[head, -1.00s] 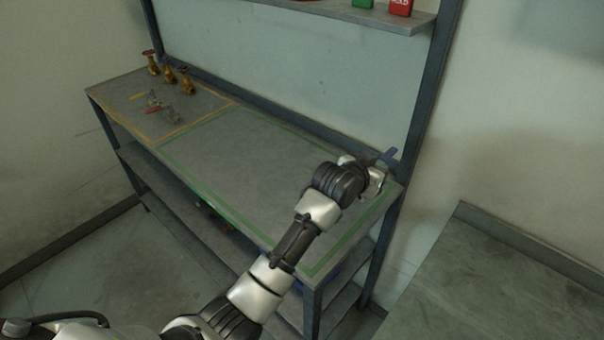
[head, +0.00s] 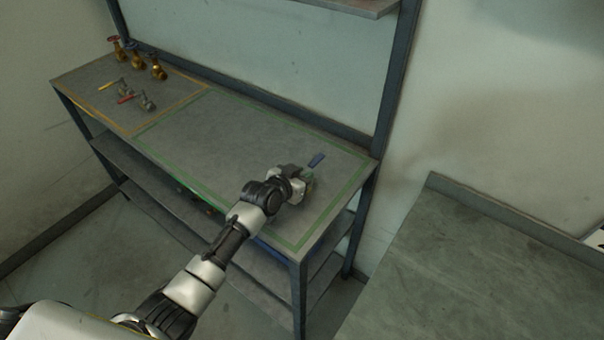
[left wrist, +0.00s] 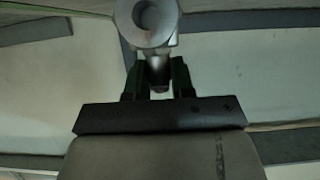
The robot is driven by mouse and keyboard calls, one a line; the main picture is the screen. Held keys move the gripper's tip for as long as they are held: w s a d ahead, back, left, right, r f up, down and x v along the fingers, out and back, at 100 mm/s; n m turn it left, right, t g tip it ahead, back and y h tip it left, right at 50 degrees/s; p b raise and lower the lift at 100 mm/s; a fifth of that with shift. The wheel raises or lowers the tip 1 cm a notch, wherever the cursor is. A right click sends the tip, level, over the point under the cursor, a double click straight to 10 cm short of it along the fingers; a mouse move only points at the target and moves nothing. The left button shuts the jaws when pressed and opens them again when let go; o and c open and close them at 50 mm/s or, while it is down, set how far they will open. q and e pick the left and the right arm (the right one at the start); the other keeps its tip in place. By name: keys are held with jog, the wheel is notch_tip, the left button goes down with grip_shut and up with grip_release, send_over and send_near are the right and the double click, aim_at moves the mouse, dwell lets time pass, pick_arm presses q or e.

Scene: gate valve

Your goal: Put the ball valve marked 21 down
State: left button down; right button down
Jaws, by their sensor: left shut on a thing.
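My left gripper (head: 305,178) is over the right part of the green-outlined area of the workbench (head: 235,140). The number 21 cannot be read. I cannot tell whether the valve touches the bench top. My right gripper is not in view.
Several brass valves (head: 135,58) stand at the back of the yellow-outlined area. Two lever valves (head: 146,102) lie in front of them, one with a red lever and one with a yellow lever. The green-outlined area is otherwise clear. A post (head: 392,85) rises at the right.

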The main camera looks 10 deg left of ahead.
pick_arm(q)
jog(key=shift+r, duration=0.1)
jog(key=c, duration=1.4)
grip_release()
jog(key=shift+f, duration=0.2)
jog(key=o, duration=0.4)
jog(key=shift+o, duration=0.2)
jog(key=shift+r, duration=0.1)
jog(key=shift+r, duration=0.1)
jog(key=shift+s+a, duration=0.1)
jog(key=shift+s, duration=0.2)
jog(key=b+v, duration=0.1)
jog(key=v, duration=1)
jog(key=shift+s, duration=0.2)
jog(key=shift+r, duration=0.1)
